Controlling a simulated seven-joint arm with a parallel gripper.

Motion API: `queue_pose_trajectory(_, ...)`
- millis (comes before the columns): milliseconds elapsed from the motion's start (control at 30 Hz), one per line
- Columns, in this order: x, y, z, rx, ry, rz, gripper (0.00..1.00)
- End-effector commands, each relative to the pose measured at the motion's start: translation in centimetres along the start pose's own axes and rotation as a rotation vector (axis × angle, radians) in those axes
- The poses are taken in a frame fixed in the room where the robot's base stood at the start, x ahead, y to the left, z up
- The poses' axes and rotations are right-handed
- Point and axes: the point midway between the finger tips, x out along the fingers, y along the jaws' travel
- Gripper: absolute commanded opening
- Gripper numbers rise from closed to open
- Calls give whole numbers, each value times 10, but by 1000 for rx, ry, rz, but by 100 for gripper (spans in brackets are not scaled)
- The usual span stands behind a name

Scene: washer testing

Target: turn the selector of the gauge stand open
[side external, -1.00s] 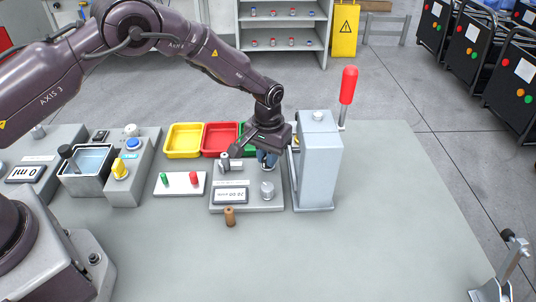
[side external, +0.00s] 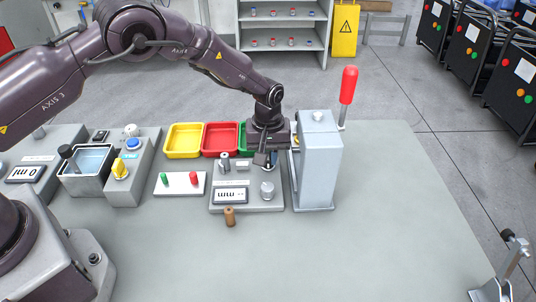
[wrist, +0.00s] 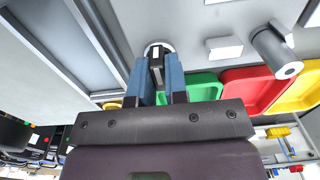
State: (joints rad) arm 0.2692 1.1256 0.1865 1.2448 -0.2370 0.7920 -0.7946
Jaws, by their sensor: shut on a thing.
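The gauge stand (side external: 248,207) is a light grey block with a display (side external: 230,196) on its front part and a round metal knob (side external: 267,190) at its right. In the wrist view its selector (wrist: 156,62) is a small dark lever on a pale round base. My gripper (wrist: 158,68) has its two blue-grey fingers on either side of the lever, shut on it. In the side view my gripper (side external: 272,160) is low over the back right of the stand and hides the selector.
A tall grey press (side external: 317,165) with a red-handled lever (side external: 348,86) stands close to the right of my gripper. Yellow (side external: 183,154) and red (side external: 220,152) trays lie behind. A brown peg (side external: 229,217) stands in front.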

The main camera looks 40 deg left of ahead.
Motion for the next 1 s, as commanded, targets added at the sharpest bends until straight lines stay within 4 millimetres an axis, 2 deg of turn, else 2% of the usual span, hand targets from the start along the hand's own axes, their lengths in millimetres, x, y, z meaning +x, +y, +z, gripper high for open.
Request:
queue_pose_trajectory(367,-1,-1,0,-3,-2,-2,0)
queue_pose_trajectory(400,-1,-1,0,-3,-2,-2,23)
queue_pose_trajectory(467,-1,0,0,-2,-2,-2,37)
queue_pose_trajectory(500,-1,0,0,-2,-2,-2,39)
queue_pose_trajectory(800,-3,0,0,-1,0,0,39)
queue_pose_trajectory(867,-9,0,0,-1,1,2,39)
queue_pose_trajectory(1000,-32,1,0,-1,1,3,39)
